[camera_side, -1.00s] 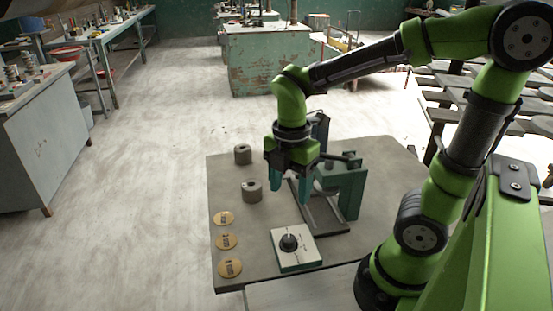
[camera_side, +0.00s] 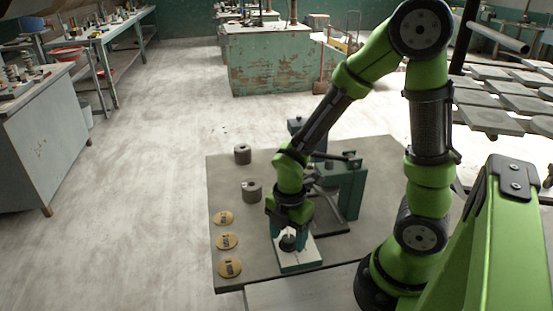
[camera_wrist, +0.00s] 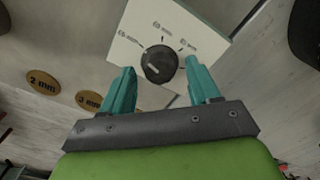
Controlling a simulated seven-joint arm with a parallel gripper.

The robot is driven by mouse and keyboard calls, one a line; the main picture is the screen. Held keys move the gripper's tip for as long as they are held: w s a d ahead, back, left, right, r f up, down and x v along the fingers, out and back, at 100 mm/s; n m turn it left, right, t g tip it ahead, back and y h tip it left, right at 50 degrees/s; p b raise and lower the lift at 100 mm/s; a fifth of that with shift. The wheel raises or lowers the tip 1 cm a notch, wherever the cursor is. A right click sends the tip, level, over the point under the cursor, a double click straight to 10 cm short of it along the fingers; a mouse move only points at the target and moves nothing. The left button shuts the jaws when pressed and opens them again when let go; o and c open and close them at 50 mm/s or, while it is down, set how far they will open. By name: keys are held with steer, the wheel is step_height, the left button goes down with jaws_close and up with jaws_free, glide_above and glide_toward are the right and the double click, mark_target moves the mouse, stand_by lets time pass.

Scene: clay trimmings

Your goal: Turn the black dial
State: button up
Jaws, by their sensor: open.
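The black dial (camera_wrist: 160,66) is a round knob with a light pointer line on a white panel (camera_wrist: 128,38) with printed labels around it. In the side view the dial (camera_side: 288,243) sits on the white-topped box (camera_side: 301,261) near the table's front edge, partly covered by my gripper. My gripper (camera_wrist: 163,82) is open, with one teal finger on each side of the dial in the wrist view. In the side view my gripper (camera_side: 290,236) is low over the box. I cannot tell whether the fingers touch the dial.
Several brass discs (camera_side: 227,241) lie left of the box on the grey table (camera_side: 228,182). Two grey cylinders (camera_side: 251,190) stand farther back. A green press-like fixture (camera_side: 350,190) stands behind and right of the box. The table's left rear is mostly clear.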

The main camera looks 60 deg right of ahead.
steer(key=c, duration=1)
steer(key=shift+c, duration=0.2)
